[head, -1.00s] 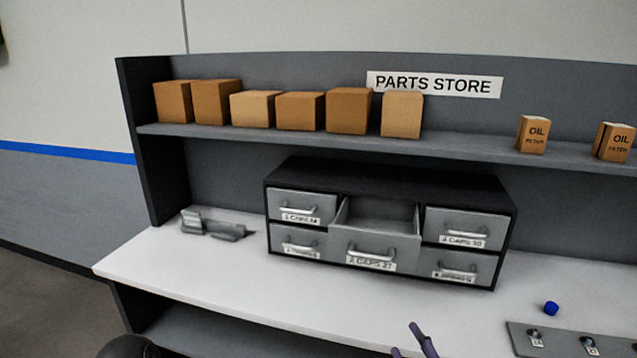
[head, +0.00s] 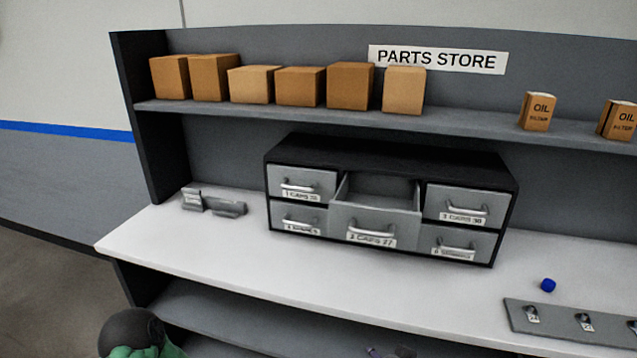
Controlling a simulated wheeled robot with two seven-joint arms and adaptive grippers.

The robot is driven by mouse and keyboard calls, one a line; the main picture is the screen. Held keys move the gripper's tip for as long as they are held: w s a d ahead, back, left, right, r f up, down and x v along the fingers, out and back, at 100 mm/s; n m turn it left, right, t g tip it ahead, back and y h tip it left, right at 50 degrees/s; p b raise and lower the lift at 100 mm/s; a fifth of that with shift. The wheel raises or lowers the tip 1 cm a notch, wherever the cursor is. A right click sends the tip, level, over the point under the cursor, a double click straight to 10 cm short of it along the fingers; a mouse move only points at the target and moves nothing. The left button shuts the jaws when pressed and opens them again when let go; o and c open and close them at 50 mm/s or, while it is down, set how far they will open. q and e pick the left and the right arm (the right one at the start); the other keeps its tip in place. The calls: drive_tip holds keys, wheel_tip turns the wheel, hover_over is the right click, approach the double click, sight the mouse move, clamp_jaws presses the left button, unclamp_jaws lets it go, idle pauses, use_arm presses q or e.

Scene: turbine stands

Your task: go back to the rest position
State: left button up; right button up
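My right gripper (head: 390,352) shows only as a small purple and grey piece at the bottom edge of the head view, below the bench front. Its fingers are mostly cut off, so its opening cannot be told. A black, rounded part of my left arm with green on it shows at the bottom left. The fingers of my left gripper are out of view. Neither visible part touches the drawer cabinet (head: 390,152) or the bench top (head: 250,262).
The cabinet's middle drawer (head: 372,232) stands pulled out; its visible interior looks empty. A blue cap (head: 548,285) lies near a grey plate (head: 570,318) with small metal parts. A grey holder (head: 213,203) stands at left. Boxes (head: 350,86) line the upper shelf. The bench's front middle is clear.

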drive_tip(key=s+a+f+n+g, duration=0.1)
drive_tip(key=s+f+n+g, duration=0.1)
drive_tip(key=f, duration=0.6)
drive_tip(key=s+f+n+g, duration=0.2)
drive_tip(key=f, duration=0.7)
drive_tip(key=s+a+f+n+g+y, duration=0.2)
drive_tip(key=s+f+g, duration=0.3)
drive_tip(key=s+f, duration=0.7)
drive_tip(key=shift+s+a+f+n, duration=0.25)
drive_tip(key=shift+a+f+n, duration=0.35)
drive_tip(key=shift+f, duration=0.3)
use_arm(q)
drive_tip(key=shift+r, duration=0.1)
use_arm(e)
drive_tip(key=shift+d+r, duration=0.1)
